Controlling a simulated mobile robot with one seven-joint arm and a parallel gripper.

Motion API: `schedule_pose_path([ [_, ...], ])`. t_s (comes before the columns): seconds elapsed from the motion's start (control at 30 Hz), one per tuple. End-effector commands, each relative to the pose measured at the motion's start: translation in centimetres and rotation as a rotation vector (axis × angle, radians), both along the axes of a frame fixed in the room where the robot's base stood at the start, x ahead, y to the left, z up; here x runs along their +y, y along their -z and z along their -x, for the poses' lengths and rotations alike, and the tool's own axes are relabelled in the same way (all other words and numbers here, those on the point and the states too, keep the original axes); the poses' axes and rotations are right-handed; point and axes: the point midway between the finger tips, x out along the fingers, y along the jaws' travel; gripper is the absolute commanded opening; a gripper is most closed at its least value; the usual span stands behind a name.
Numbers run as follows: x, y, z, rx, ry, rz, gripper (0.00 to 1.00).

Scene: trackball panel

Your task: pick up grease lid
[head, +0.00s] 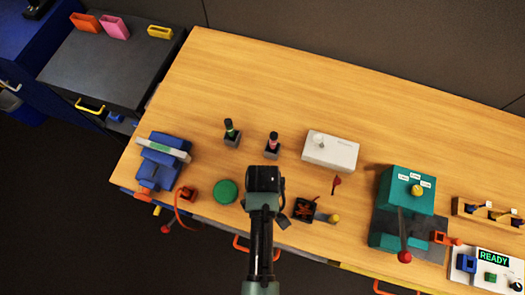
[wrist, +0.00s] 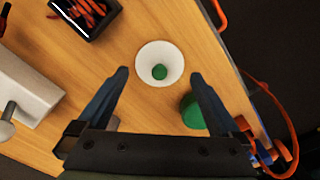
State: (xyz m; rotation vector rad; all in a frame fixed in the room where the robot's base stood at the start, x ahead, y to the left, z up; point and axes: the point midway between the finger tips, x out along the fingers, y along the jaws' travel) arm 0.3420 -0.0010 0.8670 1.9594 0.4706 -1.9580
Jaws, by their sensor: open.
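A white round disc with a small green knob at its middle (wrist: 160,64), which looks like the grease lid, lies on the wooden table in the wrist view. My gripper (wrist: 159,75) is open and empty above it, its two fingertips to either side of the disc in that view. I cannot tell the height between them. In the head view my gripper (head: 265,182) and arm hide the disc. A green round pot (head: 226,191) stands just left of my gripper; in the wrist view the green pot (wrist: 190,112) is partly behind the right finger.
A black tray with red pieces (head: 306,209) lies right of my gripper. A white box (head: 330,151) and two small bottles, one green-topped (head: 231,131) and one pink (head: 273,144), stand behind. An orange cable (head: 180,210) curves at left. The table's back is clear.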

Motion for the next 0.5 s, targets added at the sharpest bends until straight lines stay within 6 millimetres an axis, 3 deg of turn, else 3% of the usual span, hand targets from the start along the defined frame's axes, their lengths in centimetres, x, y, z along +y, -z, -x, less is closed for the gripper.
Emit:
schedule_pose_path([
  [0.23, 0.1, 2.9, -0.1, 0.001, 0.001, 0.000, 1.00],
  [0.5, 0.1, 3.4, -0.1, -0.001, 0.001, 0.000, 1.00],
])
